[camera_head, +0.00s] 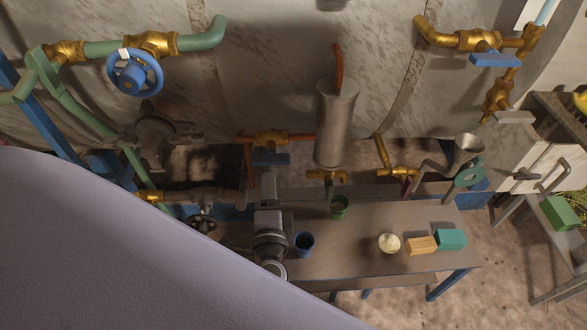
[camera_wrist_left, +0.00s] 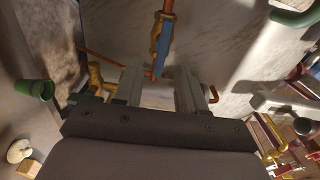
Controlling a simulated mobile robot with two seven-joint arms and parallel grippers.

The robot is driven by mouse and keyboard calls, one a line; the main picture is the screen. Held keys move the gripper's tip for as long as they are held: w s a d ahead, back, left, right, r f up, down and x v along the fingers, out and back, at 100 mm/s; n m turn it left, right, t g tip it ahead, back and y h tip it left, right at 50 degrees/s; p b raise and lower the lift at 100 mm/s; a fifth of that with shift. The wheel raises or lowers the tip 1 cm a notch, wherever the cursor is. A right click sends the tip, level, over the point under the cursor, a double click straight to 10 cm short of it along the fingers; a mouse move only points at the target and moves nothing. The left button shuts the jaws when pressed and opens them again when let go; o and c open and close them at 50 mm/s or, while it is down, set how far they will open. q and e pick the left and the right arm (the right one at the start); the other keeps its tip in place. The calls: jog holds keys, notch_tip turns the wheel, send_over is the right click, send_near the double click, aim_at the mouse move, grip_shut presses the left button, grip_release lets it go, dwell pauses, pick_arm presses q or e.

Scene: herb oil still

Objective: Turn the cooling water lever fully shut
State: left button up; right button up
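A brass valve (camera_head: 270,138) with a blue lever (camera_head: 270,159) sits on a copper-coloured pipe, left of the steel cylinder. The lever lies level in the head view. My left gripper (camera_head: 268,181) is just below it, fingers towards it. In the left wrist view the blue lever (camera_wrist_left: 162,35) lies ahead, its near end lined up between the two fingertips of my left gripper (camera_wrist_left: 160,70). The fingers are apart and hold nothing; I cannot tell whether they touch the lever. A second blue lever (camera_head: 495,60) is on a brass valve at the upper right. My right gripper is not in view.
A steel cylinder (camera_head: 336,122) hangs right of the valve. The table (camera_head: 350,262) carries a green cup (camera_head: 339,208), a blue cup (camera_head: 304,244), a pale round thing (camera_head: 389,243), a wooden block (camera_head: 422,246) and a teal block (camera_head: 451,239). A blue handwheel (camera_head: 135,74) is at the upper left.

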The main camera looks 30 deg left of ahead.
aim_at(271, 164)
pick_arm(q)
jog(key=x, duration=0.3)
jog(key=p+x, duration=0.1)
jog(key=x, duration=0.3)
jog(key=shift+w+r, duration=0.1)
jog(key=shift+r, duration=0.1)
grip_shut()
